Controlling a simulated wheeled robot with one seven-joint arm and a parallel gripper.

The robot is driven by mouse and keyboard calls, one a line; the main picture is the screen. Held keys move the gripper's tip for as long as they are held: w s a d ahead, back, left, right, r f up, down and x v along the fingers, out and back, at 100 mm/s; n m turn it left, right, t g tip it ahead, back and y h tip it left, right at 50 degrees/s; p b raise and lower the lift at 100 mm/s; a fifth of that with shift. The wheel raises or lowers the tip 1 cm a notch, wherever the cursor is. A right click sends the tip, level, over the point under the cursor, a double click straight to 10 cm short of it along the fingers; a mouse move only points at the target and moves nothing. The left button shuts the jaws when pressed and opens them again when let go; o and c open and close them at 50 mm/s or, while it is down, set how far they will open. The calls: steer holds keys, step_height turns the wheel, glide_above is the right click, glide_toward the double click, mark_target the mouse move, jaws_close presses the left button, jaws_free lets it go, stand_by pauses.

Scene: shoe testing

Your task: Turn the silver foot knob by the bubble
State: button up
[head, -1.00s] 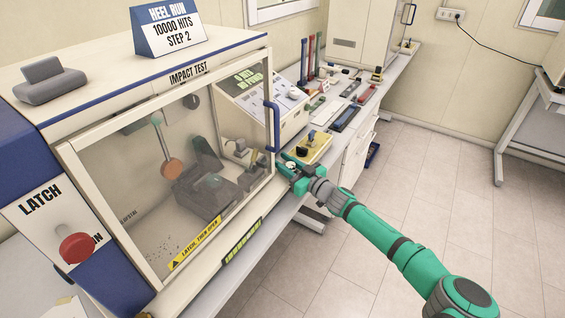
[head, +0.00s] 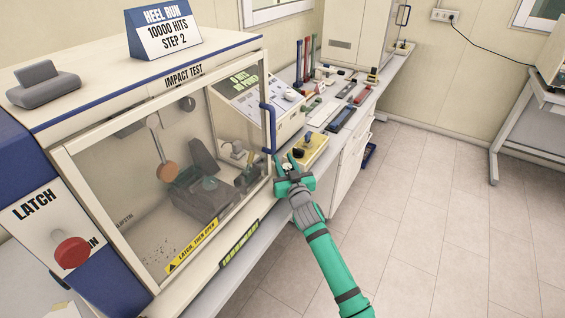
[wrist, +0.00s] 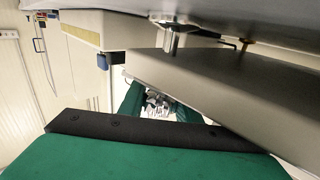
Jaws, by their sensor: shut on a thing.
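My gripper (head: 291,169) is at the front right lower corner of the impact test cabinet (head: 182,73), beside the blue door handle. In the wrist view, its green fingers (wrist: 158,104) are closed around a small silver, ridged piece (wrist: 157,103), which looks like the silver foot knob. The fingers and cabinet edge hide most of it. A silver post (wrist: 171,40) shows above, under a grey surface. I cannot make out the bubble in either view.
The blue door handle (head: 269,128) stands close to the gripper. A yellow-topped box (head: 312,152) with dark knobs sits just right of it on the bench. The red latch knob (head: 72,252) is at far left. The floor (head: 440,220) at right is clear.

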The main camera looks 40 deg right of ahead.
steer(key=shift+s+d+m+g+h, duration=0.1)
steer(key=shift+d+m+g+h, duration=0.15)
steer(key=shift+m+h, duration=0.35)
steer(key=o, duration=1.1)
steer(key=shift+c, duration=0.2)
steer(key=shift+s+a, duration=0.1)
steer(key=v, duration=1)
steer(key=shift+s+a, duration=0.2)
steer(key=shift+s, duration=0.05)
